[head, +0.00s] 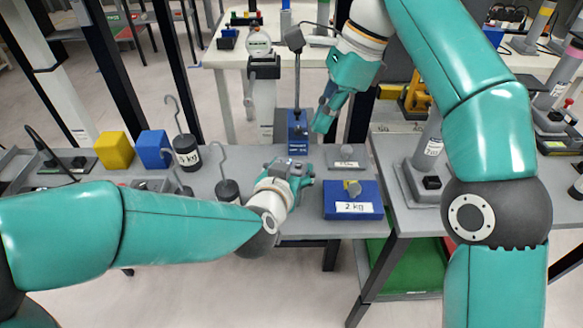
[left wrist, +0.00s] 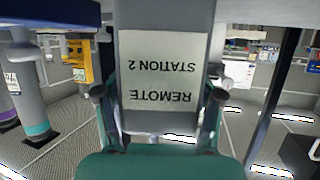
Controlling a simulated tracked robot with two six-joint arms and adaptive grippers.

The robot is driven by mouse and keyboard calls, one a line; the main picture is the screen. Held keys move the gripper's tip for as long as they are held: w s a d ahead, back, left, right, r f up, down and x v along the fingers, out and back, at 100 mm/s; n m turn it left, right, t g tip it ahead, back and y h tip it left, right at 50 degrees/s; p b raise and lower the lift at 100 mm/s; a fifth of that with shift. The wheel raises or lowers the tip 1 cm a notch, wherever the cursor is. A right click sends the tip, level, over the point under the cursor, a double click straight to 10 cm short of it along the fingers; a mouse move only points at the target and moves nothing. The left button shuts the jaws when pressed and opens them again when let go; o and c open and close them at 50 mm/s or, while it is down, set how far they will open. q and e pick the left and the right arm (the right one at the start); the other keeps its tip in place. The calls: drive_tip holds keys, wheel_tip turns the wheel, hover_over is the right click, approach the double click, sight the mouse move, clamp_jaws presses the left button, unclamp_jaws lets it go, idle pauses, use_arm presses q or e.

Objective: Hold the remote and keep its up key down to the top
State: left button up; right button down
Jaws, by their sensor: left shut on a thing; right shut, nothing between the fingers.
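The remote (left wrist: 163,70) fills the middle of the left wrist view, a grey body with a white label reading "REMOTE STATION 2", upside down there. My left gripper (head: 302,180) is shut on it, with a finger on each side of the body. In the head view the gripper is at the front of the grey bench, and the remote is mostly hidden by it. The up key cannot be made out. My right gripper (head: 322,119) is shut and empty, above and to the right of the left one, beside a blue stand (head: 298,131).
Black hooked weights (head: 187,152), a yellow cube (head: 114,150) and a blue cube (head: 153,149) stand to the left. A thin post with a dark head (head: 295,39) rises behind the blue stand.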

idle(0.7)
drive_tip(key=w+a+f+m+t+y, duration=0.1)
drive_tip(key=w+a+f+m+t, duration=0.15)
drive_tip(key=w+a+t, duration=0.35)
wheel_tip(320, 180, up, 4)
drive_tip(key=t+y, duration=0.1)
hover_over(301, 167)
drive_tip(key=shift+a+r, duration=0.1)
drive_tip(key=shift+r, duration=0.1)
drive_tip(key=shift+f, duration=0.1)
drive_tip(key=shift+f, duration=4.35)
drive_tip(key=shift+f, duration=0.1)
